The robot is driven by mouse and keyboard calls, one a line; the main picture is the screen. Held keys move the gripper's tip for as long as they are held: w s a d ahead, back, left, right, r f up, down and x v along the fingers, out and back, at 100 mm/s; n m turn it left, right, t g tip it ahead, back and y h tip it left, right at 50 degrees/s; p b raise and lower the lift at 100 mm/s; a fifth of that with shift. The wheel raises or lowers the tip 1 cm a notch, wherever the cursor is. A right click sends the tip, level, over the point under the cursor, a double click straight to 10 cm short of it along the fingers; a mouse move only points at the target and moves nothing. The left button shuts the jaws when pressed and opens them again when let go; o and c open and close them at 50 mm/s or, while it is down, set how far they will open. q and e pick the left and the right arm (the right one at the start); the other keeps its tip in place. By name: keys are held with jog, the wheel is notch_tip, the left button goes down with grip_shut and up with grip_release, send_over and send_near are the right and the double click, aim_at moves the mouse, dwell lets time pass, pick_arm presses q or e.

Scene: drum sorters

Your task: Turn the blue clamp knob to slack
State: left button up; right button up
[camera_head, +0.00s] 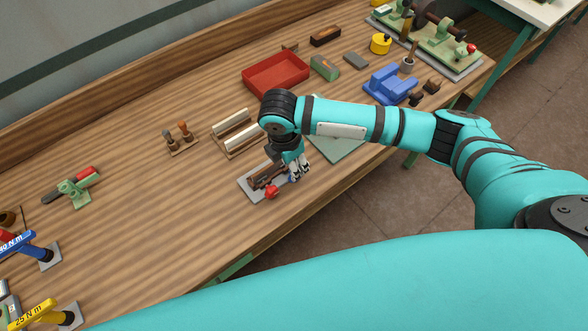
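A small clamp fixture on a grey plate (252,191) sits near the front edge of the bench, with a dark brown block (264,175) and a red knob (271,192) at its front. A small patch of blue (292,179) shows at the fingertips of my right gripper (298,172); it may be the blue clamp knob, mostly hidden by the fingers. My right gripper points down at the fixture's right end. Its fingers are too small to tell whether they are shut on the knob. My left gripper is not in view.
A green mat (338,143) lies to the right under my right forearm. White rails (232,124) and a red tray (275,75) stand behind. A green clamp (78,190) and labelled blue and yellow tools are at left.

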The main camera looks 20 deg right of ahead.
aim_at(290, 179)
notch_tip(290, 179, up, 6)
jog(key=shift+s+a+r, duration=0.15)
jog(key=shift+a, duration=0.25)
dwell(0.3)
